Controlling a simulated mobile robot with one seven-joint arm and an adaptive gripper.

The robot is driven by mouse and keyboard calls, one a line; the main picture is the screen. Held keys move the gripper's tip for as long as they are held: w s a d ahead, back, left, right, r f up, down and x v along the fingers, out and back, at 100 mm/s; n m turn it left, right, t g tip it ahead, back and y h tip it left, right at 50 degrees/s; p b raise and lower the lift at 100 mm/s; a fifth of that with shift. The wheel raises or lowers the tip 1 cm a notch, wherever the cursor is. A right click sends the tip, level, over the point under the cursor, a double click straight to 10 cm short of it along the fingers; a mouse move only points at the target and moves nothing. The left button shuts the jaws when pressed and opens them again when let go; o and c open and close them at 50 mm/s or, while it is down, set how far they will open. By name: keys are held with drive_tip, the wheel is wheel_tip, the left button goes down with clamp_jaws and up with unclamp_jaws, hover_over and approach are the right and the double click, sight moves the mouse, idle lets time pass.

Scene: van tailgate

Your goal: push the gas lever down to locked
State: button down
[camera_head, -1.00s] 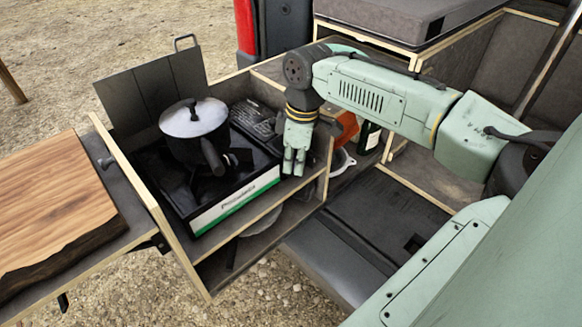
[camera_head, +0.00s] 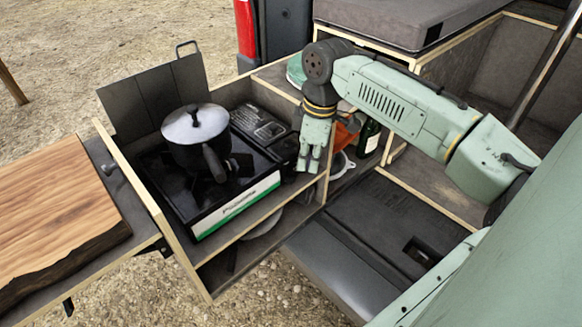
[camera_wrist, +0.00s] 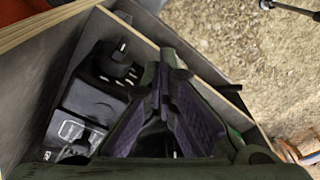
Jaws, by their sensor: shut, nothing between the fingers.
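The black gas stove (camera_head: 238,204), with a white and green front strip, sits in the wooden drawer box. A pot with a grey lid (camera_head: 195,122) stands on it. My gripper (camera_head: 309,168) points down just right of the stove's right end, by the box's right wall. In the wrist view my gripper (camera_wrist: 172,72) shows its two fingertips close together and empty. Left of them is a black part of the stove (camera_wrist: 100,92) with a knob-like piece on top and a small white label. I cannot make out the gas lever or its position for certain.
The wooden box wall (camera_head: 326,185) stands close beside my gripper. Right of it are a green bottle (camera_head: 369,138) and an orange item (camera_head: 345,132). A wooden board (camera_head: 55,210) lies at left. The space above the stove's front is free.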

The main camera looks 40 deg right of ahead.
wheel_tip(320, 180, up, 10)
drive_tip(key=shift+s+d, duration=0.35)
idle(0.4)
